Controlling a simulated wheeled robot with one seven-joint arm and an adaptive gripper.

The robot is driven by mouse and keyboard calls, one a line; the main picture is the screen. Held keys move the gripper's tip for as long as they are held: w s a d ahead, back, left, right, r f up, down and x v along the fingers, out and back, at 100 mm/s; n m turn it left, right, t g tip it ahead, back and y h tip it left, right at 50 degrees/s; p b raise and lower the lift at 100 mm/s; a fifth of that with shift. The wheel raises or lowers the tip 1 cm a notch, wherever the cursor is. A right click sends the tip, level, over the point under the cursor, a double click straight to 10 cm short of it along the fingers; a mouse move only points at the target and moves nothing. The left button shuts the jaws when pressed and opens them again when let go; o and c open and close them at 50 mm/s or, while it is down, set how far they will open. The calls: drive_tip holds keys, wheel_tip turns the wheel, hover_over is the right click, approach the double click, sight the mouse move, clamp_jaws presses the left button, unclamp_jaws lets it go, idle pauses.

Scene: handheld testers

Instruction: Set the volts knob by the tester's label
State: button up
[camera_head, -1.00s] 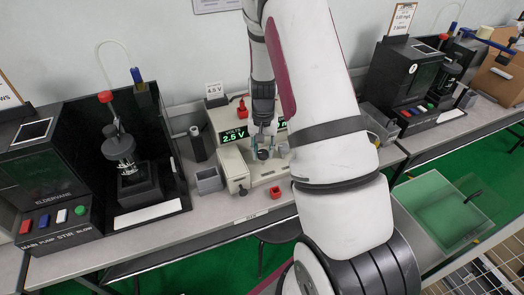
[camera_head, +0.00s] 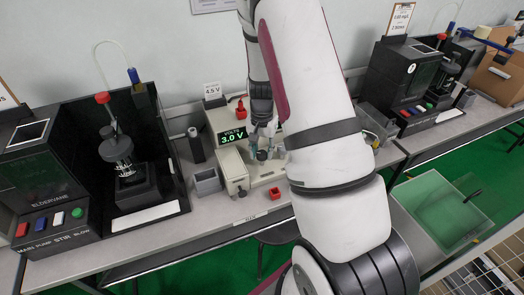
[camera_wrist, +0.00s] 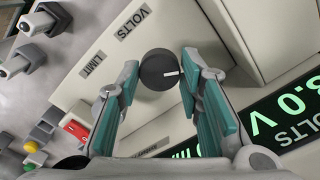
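The tester (camera_head: 237,172) is a cream box on the bench, with a lit display (camera_head: 233,137) reading "VOLTS 3.0 V". A white label card (camera_head: 212,89) above it reads "4.5 V". The dark round volts knob (camera_wrist: 157,72) has a white mark pointing right in the wrist view, near the printed word "VOLTS" (camera_wrist: 133,23). My gripper (camera_head: 262,152) is at the tester's front. In the wrist view its teal-padded fingers (camera_wrist: 160,76) close on the knob from both sides. My arm hides the tester's right part.
A "LIMIT" label (camera_wrist: 92,65), grey connectors (camera_wrist: 42,20) and small coloured buttons (camera_wrist: 33,152) lie left of the knob in the wrist view. A small red box (camera_head: 275,193) and a grey bin (camera_head: 208,181) stand near the tester. Black machines stand on both sides.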

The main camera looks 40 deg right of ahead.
sight(262, 153)
drive_tip(key=shift+o, duration=1.1)
wheel_tip(262, 153, up, 12)
